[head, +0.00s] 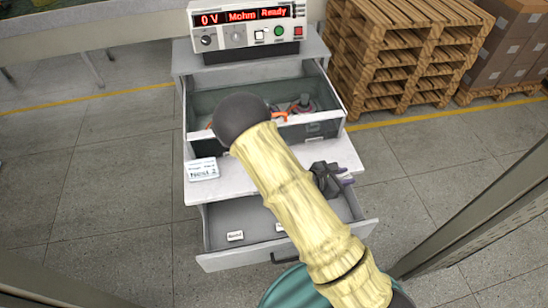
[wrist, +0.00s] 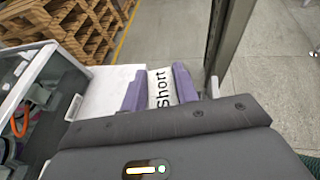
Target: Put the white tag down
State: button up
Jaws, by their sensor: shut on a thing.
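My gripper (head: 346,178) has purple fingers and is at the right edge of the white pull-out shelf (head: 222,184). In the wrist view the gripper (wrist: 160,86) is shut on a white tag (wrist: 162,92) with "Short" in black letters. The tag lies between the two fingers, close to the white shelf surface (wrist: 100,92). I cannot tell whether it touches the shelf. In the head view the held tag cannot be made out.
A card (head: 202,169) lies at the shelf's left end. Below, an open drawer (head: 230,262) holds small white labels (head: 235,236). Above, an open drawer (head: 210,104) holds tools. A meter (head: 250,24) stands on top. Pallets (head: 400,50) stand behind right.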

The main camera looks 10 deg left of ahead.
notch_tip(320, 180, up, 11)
jog(key=s+n+t+p, duration=0.1)
jog(key=p, duration=1.1)
jog(key=shift+s+a+y, duration=0.15)
jog(key=shift+a+y, duration=0.25)
jog(key=shift+a, duration=0.05)
